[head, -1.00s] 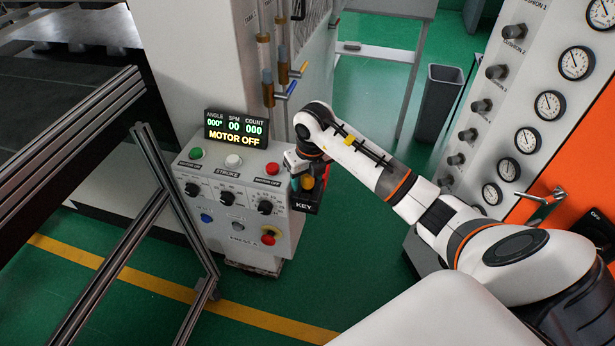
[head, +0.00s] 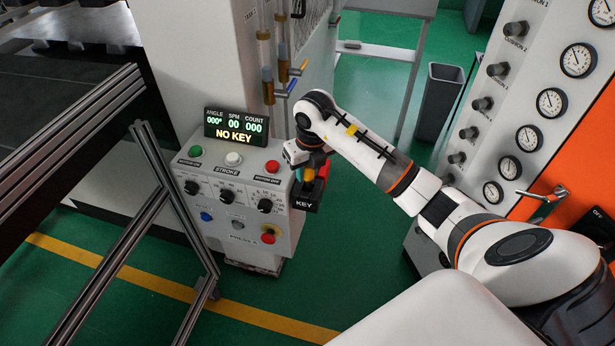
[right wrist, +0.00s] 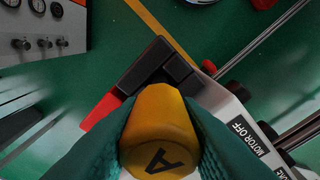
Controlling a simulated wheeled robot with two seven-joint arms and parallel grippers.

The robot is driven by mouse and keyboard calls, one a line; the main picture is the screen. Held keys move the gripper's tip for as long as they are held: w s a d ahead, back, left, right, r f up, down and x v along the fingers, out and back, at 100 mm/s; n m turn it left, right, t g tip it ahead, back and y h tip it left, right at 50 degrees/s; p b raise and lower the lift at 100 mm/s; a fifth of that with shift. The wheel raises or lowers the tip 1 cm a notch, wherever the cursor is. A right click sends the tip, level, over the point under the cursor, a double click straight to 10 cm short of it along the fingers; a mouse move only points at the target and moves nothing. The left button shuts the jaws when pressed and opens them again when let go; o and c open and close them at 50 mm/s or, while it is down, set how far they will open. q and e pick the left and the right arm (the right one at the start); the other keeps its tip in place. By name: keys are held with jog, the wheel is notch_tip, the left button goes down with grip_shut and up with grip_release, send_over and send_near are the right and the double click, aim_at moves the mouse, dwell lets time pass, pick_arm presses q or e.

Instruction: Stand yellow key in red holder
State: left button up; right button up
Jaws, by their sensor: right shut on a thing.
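The yellow key (head: 308,174), with a letter A on its cap, is between the green fingers of my right gripper (head: 302,177). The right wrist view shows the yellow key (right wrist: 158,130) close up, gripped on both sides by the gripper (right wrist: 160,140). Its lower end is hidden. A red part (head: 323,170), seemingly the red holder, shows just right of the key, above the black box labelled KEY (head: 304,203). My left gripper is not in view.
The control panel (head: 237,222) with knobs and buttons stands left of the gripper. Its display (head: 236,129) reads NO KEY. Levers (head: 292,83) rise behind. A metal frame (head: 175,200) stands at front left. A gauge cabinet (head: 520,80) is at right.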

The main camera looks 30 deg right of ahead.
notch_tip(320, 180, up, 8)
jog(key=shift+r+b, duration=0.1)
jog(key=shift+b, duration=0.7)
notch_tip(320, 180, up, 5)
jog(key=p, duration=0.3)
jog(key=shift+r+p, duration=0.1)
jog(key=shift+p, duration=0.25)
jog(key=shift+w+d+f+b, duration=0.85)
jog(key=shift+d+f+b, duration=0.2)
jog(key=shift+f, duration=1.5)
jog(key=shift+w+d+f+b, duration=0.9)
jog(key=shift+d+f+b, duration=0.15)
jog(key=shift+f, duration=1.5)
jog(key=shift+w+d+f+b, duration=0.85)
jog(key=shift+d+f+b, duration=0.15)
jog(key=shift+f, duration=1.55)
jog(key=shift+a, duration=0.1)
jog(key=o, duration=1.1)
jog(key=shift+c, duration=0.2)
